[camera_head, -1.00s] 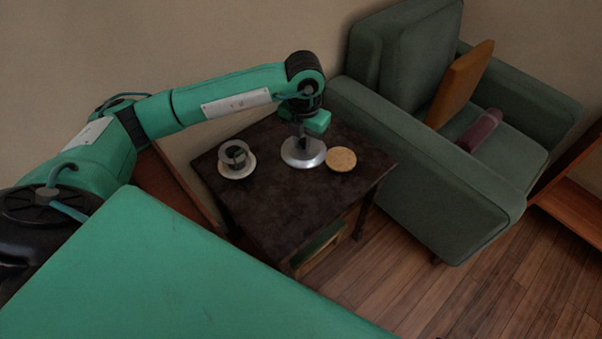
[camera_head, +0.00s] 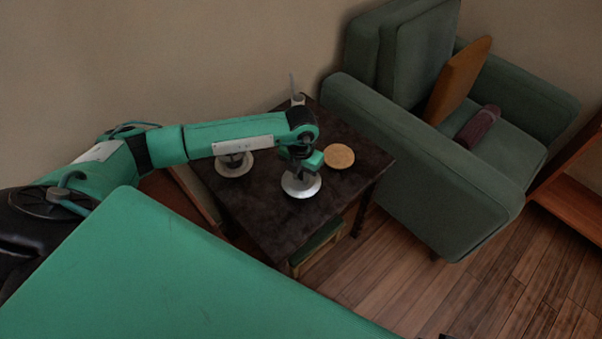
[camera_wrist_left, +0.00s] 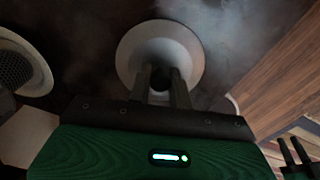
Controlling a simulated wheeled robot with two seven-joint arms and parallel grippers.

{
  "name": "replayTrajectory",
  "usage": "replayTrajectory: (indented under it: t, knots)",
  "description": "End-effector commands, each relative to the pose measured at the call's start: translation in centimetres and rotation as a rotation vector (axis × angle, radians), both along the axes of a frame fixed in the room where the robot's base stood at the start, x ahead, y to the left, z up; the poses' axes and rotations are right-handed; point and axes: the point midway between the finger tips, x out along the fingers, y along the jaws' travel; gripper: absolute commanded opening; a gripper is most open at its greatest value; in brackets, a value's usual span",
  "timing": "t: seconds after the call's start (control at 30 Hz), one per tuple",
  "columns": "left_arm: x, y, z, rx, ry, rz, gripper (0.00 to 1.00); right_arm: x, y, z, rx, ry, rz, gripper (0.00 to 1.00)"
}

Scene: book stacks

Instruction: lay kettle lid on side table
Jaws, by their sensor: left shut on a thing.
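The kettle lid (camera_head: 301,187) is a round, pale grey disc held below my left gripper (camera_head: 300,173), over the dark side table (camera_head: 275,221). My left gripper is shut on the lid. In the left wrist view the lid (camera_wrist_left: 187,50) lies flat across the tips of the two dark fingers (camera_wrist_left: 162,75), with the table top behind it. I cannot tell whether the lid touches the table. My right gripper is not seen in the head view.
A cup on a saucer (camera_head: 232,170) stands on the table's left part, partly behind my arm. A round tan coaster (camera_head: 339,156) lies right of the lid. A small pale object (camera_head: 297,99) stands at the back corner. A green armchair (camera_head: 420,180) is close on the right.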

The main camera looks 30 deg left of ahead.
Motion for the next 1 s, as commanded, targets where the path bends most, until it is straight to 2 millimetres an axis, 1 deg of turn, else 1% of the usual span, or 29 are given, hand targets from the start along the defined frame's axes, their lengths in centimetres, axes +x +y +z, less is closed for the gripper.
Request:
replayTrajectory:
  t: [0.27,0.3,0.4,0.67,0.77,0.87,1.0]
  knots:
    - [0.0,0.0,-0.2,0.000,0.000,0.000,0.00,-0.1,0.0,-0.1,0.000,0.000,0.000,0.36]
    - [0.0,0.0,-0.2,0.000,0.000,0.000,0.24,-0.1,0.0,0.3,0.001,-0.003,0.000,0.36]
    - [0.0,0.0,-0.2,0.000,0.000,0.000,0.42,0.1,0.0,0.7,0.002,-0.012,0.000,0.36]
    - [0.0,0.0,-0.2,0.000,0.000,0.000,0.42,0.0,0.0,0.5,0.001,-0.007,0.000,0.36]
    - [0.0,0.0,0.1,0.000,0.000,0.000,0.42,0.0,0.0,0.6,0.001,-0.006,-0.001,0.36]
    - [0.1,0.0,1.3,0.001,-0.003,-0.001,0.42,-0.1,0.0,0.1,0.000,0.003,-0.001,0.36]
    - [0.1,0.0,4.3,0.000,-0.005,0.000,0.42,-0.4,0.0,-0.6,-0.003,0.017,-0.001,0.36]
